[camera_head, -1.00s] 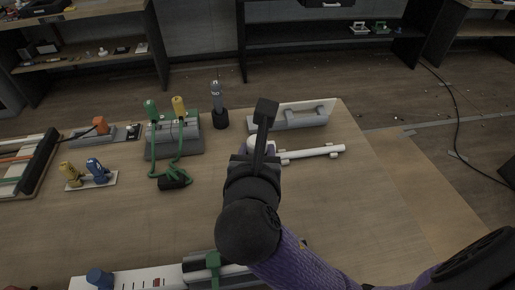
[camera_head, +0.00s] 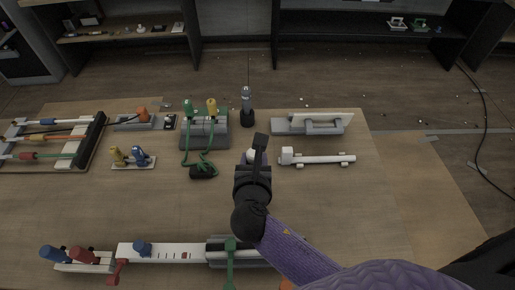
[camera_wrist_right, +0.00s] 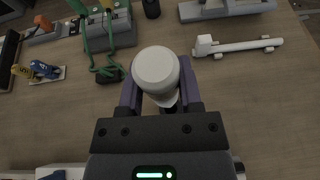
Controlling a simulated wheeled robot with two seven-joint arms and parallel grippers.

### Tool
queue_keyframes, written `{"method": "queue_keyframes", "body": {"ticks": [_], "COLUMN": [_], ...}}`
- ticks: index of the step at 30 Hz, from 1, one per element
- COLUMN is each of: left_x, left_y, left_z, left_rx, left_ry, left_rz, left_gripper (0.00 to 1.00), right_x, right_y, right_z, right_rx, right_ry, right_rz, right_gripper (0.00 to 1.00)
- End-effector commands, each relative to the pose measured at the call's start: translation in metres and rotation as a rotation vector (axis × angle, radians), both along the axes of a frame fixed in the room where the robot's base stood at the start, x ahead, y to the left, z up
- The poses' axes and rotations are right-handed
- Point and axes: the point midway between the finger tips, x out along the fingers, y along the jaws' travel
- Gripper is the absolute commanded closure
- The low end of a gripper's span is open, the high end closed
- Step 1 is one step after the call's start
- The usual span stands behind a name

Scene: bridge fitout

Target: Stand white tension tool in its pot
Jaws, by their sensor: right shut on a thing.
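My right gripper (camera_head: 254,160) is over the middle of the table, shut on a white tool with a rounded, knob-like end (camera_wrist_right: 156,70), which I take as the white tension tool. No empty pot is plain to see. My left gripper is not in view.
A white bar (camera_head: 322,160) lies on small feet right of the gripper. A grey tray (camera_head: 290,127) lies behind it. A grey block with green and yellow plugs (camera_head: 205,138) and its green cable stand left. A long white strip (camera_head: 180,252) lies in front. The table's right part is bare.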

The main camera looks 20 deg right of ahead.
Motion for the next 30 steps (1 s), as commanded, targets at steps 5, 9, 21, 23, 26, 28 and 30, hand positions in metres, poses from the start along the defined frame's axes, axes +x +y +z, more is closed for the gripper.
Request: {"method": "queue_keyframes", "body": {"ticks": [5, 9, 21, 23, 26, 28, 30], "left_x": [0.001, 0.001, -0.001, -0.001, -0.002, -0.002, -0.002], "left_y": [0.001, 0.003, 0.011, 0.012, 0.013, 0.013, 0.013], "left_z": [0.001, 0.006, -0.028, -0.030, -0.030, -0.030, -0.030], "left_rx": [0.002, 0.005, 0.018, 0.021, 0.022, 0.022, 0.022], "left_ry": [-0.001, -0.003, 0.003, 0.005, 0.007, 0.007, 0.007], "left_rz": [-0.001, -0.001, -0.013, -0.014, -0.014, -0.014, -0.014], "left_gripper": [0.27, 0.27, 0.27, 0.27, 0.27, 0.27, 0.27], "right_x": [0.000, 0.000, 0.000, 0.000, 0.000, 0.000, 0.000], "right_y": [0.000, 0.000, 0.000, 0.000, 0.000, 0.000, 0.000], "right_z": [0.000, -0.005, -0.061, -0.064, -0.065, -0.065, -0.064], "right_rx": [0.000, -0.002, -0.001, -0.001, -0.001, 0.000, 0.000], "right_ry": [-0.001, 0.002, 0.001, 0.000, 0.000, 0.000, 0.000], "right_rz": [0.000, 0.002, 0.000, 0.000, 0.000, 0.000, 0.000], "right_gripper": [1.00, 1.00, 1.00, 1.00, 1.00, 1.00, 1.00]}}
